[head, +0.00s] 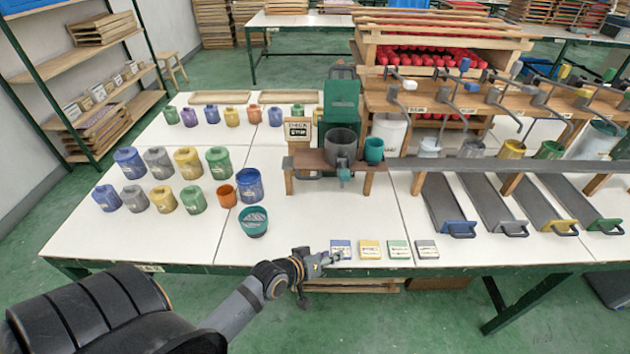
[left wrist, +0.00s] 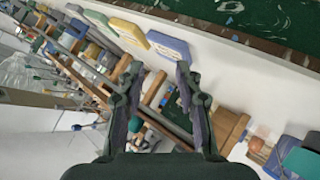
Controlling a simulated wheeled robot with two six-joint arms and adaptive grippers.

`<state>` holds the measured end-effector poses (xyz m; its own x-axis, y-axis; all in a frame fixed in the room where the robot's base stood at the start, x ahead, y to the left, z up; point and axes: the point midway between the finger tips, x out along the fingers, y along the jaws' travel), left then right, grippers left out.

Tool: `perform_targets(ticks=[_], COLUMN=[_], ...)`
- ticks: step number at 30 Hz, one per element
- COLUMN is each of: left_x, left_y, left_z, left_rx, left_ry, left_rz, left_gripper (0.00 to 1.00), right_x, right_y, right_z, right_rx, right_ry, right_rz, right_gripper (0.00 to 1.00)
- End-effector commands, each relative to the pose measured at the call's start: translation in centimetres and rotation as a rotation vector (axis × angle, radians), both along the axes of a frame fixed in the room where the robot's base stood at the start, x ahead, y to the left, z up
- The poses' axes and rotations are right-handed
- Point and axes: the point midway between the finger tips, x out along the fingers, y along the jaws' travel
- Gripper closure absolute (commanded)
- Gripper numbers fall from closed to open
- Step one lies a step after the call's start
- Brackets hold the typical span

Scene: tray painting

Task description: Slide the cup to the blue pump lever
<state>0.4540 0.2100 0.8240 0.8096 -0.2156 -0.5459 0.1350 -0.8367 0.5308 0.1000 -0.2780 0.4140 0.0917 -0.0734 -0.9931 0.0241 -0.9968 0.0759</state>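A teal cup (head: 374,150) stands on the wooden stand (head: 325,166), right beside a larger grey vessel (head: 341,147). I cannot tell whether it is the task's cup, as other cups stand around. Several bent metal levers stick out from the wooden pump bench at the back right; one has a blue knob (head: 465,65). My left gripper (head: 328,260) is low at the table's front edge, close to the blue card (head: 341,246), away from every cup. In the left wrist view its two fingers (left wrist: 160,72) are apart with nothing between them. My right gripper is not shown.
Yellow (head: 370,249), green (head: 398,250) and grey (head: 426,250) cards lie right of the blue one. Coloured paint pots and a teal cup (head: 254,222) stand at left. Sloping grey chutes (head: 447,200) fill the right side. The front left tabletop is clear.

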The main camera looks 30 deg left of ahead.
Motion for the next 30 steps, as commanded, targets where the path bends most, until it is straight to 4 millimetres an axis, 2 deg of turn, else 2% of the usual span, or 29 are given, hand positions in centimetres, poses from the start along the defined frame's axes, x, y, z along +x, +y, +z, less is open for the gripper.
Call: perform_targets(ticks=[5,8,9,12,15,18,23,26,30], left_x=[3.0,4.5,4.9,5.2,5.0,4.8,5.2,6.5,9.5], left_y=[2.0,4.9,6.5,10.4,13.0,14.1,14.3,14.5,14.9], left_z=[2.1,4.0,4.8,6.5,7.5,8.0,8.1,8.4,8.9], left_rx=[-0.263,-0.464,-0.545,-0.719,-0.821,-0.860,-0.865,-0.864,-0.865], left_ry=[-0.179,-0.321,-0.382,-0.522,-0.615,-0.656,-0.661,-0.662,-0.663], left_rz=[0.153,0.278,0.331,0.448,0.517,0.544,0.546,0.544,0.544], left_gripper=[0.65,0.65,0.65,0.65,0.65,0.65,0.65,0.65,0.65], right_x=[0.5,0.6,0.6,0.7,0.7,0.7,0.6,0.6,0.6], right_y=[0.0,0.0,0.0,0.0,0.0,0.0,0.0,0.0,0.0], right_z=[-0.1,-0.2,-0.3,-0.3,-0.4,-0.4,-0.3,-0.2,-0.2], right_rx=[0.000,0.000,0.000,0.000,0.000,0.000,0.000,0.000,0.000], right_ry=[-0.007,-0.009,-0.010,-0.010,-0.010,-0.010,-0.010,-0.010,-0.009], right_rz=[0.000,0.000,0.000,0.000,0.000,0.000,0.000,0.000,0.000], right_gripper=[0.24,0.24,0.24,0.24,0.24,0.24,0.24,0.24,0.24])
